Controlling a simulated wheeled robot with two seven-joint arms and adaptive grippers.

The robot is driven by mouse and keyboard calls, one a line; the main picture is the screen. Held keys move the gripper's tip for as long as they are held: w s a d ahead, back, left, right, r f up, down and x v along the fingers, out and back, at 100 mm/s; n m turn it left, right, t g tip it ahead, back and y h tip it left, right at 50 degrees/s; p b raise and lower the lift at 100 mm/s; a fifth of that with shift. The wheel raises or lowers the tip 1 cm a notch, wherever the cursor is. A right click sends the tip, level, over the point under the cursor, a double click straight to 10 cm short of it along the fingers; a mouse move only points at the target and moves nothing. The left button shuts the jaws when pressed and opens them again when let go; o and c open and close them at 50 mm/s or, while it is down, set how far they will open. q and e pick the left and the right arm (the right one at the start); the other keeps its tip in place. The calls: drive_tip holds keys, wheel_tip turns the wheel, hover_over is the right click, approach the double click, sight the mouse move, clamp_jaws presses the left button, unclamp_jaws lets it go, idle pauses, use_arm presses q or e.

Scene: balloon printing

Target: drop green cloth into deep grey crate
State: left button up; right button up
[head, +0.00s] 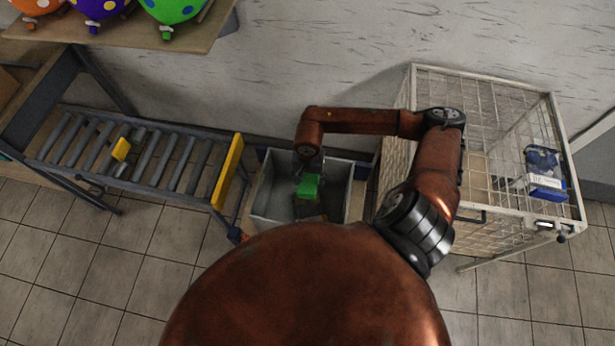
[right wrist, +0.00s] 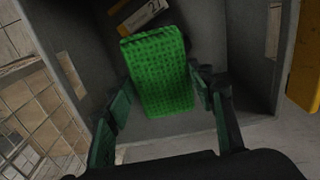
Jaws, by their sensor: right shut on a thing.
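The green cloth (head: 309,186) is a folded, textured block. My right gripper (head: 308,172) is shut on it and holds it over the deep grey crate (head: 266,200), inside the outline of its rim in the head view. In the right wrist view the cloth (right wrist: 158,72) sits between the two fingers of the gripper (right wrist: 160,95), with the grey crate walls (right wrist: 252,60) around it. How far the cloth is above the crate floor cannot be told. My left gripper is not in view.
A roller conveyor (head: 150,160) with a yellow end plate (head: 228,172) stands left of the crate. A wire cage (head: 480,100) with a blue item (head: 545,175) stands on the right. A shelf (head: 130,32) holds several balloons at top left. A labelled piece (right wrist: 135,15) lies in the crate.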

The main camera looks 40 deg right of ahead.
sight(308, 181)
drive_tip(key=shift+f, duration=0.5)
drive_tip(key=o, duration=1.1)
wheel_tip(308, 181, up, 12)
drive_tip(key=shift+r, duration=0.1)
